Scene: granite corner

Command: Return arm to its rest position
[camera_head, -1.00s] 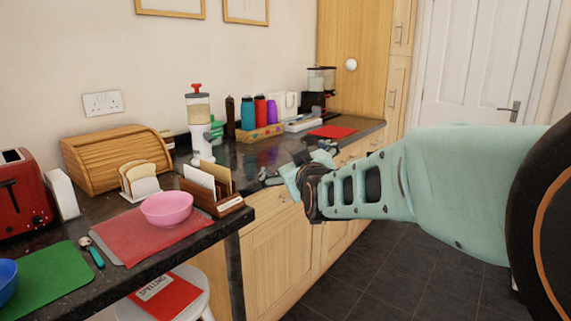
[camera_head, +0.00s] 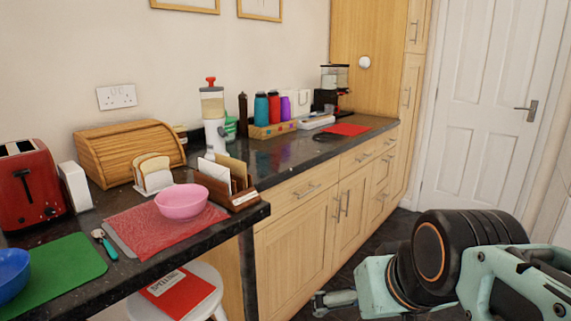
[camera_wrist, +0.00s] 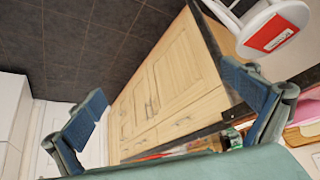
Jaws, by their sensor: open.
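My gripper (camera_wrist: 168,112) is open and empty in the wrist view, with its two blue-grey finger pads wide apart. Floor tiles and wooden cupboard fronts show between and beyond them. In the head view my arm is folded at the lower right, and part of my gripper (camera_head: 335,302) shows low in front of the cupboards, clear of the counter. Most of the gripper is hidden behind my arm there.
The dark granite counter (camera_head: 290,153) runs along the wall with a pink bowl (camera_head: 181,202), letter rack (camera_head: 228,183), toast rack (camera_head: 152,174) and red toaster (camera_head: 30,184). A white stool (camera_head: 205,275) bearing a red book (camera_head: 178,290) stands underneath. Tiled floor (camera_head: 385,236) lies beside the cupboards.

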